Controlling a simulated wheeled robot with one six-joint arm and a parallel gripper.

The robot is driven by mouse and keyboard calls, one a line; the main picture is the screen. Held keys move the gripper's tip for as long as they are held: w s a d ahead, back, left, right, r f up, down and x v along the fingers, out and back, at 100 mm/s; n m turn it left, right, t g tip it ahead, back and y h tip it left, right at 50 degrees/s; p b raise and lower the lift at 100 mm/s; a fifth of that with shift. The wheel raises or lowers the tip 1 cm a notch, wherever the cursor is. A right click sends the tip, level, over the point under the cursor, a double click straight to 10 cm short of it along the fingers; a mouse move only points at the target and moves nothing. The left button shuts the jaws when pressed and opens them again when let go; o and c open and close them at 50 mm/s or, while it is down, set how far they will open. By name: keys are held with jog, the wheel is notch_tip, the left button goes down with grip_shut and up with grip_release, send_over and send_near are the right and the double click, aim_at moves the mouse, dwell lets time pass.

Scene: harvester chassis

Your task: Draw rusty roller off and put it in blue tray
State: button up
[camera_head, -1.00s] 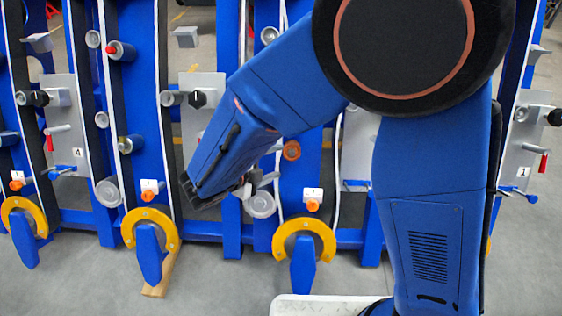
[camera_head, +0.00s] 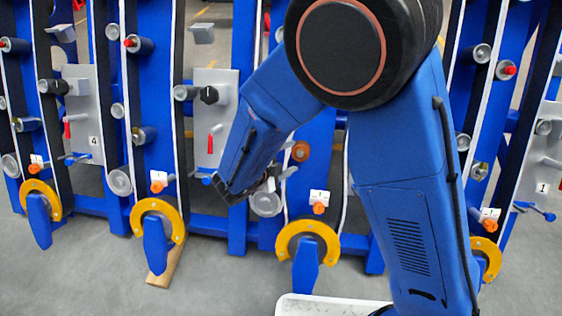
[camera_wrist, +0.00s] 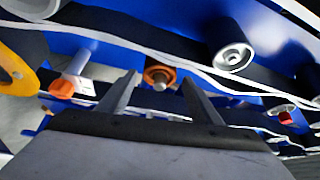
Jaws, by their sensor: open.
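The rusty roller (camera_head: 301,151) is an orange-brown round piece on the blue frame, just up and right of my gripper in the head view. In the wrist view the rusty roller (camera_wrist: 159,76) shows end-on, with a grey stub at its centre. My gripper (camera_wrist: 160,92) is open, its two fingers apart, with the roller between and beyond the tips in the picture. Nothing is held between the fingers. In the head view my gripper (camera_head: 278,179) is partly hidden by my arm. No blue tray is visible.
A grey roller (camera_wrist: 234,55) sits up and right of the rusty one. An orange knob (camera_wrist: 62,88) and a white belt are close by. Yellow arcs (camera_head: 307,238) line the frame's foot. A white-rimmed container (camera_head: 330,306) shows at the bottom edge. Grey floor lies in front.

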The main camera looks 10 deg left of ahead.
aim_at(302, 151)
jog(key=x, duration=0.8)
jog(key=c, duration=1.3)
jog(key=shift+s+a+r, duration=0.1)
jog(key=shift+s+r, duration=0.9)
jog(key=shift+s, duration=0.7)
jog(key=shift+s+d+r, duration=0.1)
jog(key=shift+s+r, duration=0.9)
jog(key=shift+s, duration=0.75)
jog(key=shift+s+a+r, duration=0.1)
jog(key=shift+s+r, duration=0.9)
jog(key=shift+s, duration=0.7)
